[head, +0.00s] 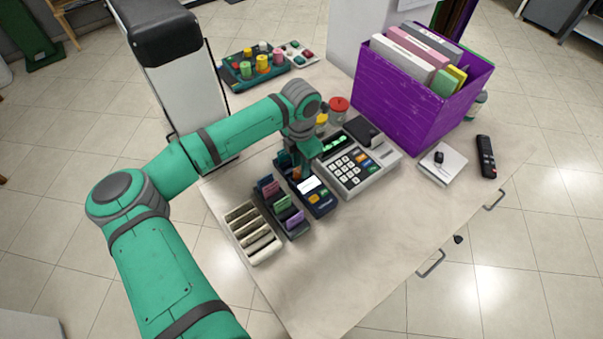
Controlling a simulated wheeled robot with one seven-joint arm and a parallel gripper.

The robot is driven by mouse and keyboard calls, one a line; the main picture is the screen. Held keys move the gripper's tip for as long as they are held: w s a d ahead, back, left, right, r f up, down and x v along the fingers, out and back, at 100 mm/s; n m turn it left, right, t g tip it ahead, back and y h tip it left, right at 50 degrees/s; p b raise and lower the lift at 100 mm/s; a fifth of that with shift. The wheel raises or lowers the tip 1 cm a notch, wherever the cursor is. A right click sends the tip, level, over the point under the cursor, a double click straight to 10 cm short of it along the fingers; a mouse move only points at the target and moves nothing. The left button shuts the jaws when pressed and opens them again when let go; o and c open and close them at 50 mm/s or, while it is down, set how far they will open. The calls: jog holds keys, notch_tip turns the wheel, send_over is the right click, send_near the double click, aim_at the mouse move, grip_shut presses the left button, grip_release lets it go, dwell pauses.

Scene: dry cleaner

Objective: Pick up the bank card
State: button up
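My arm reaches over the counter from the lower left. My gripper (299,170) points down just behind a dark blue card terminal (318,205) with a white screen, beside the register. The gripper is small and partly hidden by my own wrist, so I cannot tell whether its fingers are open or hold anything. I cannot clearly make out a bank card. A small orange-brown patch shows by the fingertips, but I cannot tell what it is.
A coin tray (239,213) and a rack of coloured pieces (283,205) stand left of the terminal. A register (383,158), purple box (405,115), white pad (431,174) and black remote (486,157) lie to the right. The counter front (350,250) is clear.

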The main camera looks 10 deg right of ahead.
jog(key=shift+w+f, duration=0.15)
jog(key=shift+f, duration=0.6)
grip_shut()
jog(key=shift+a, duration=0.1)
jog(key=shift+d+r, duration=0.15)
jog(key=shift+d, duration=0.05)
jog(key=shift+r, duration=0.65)
jog(key=s+d+r, duration=0.5)
jog(key=s+r, duration=0.6)
jog(key=s, duration=0.2)
jog(key=shift+r, duration=0.2)
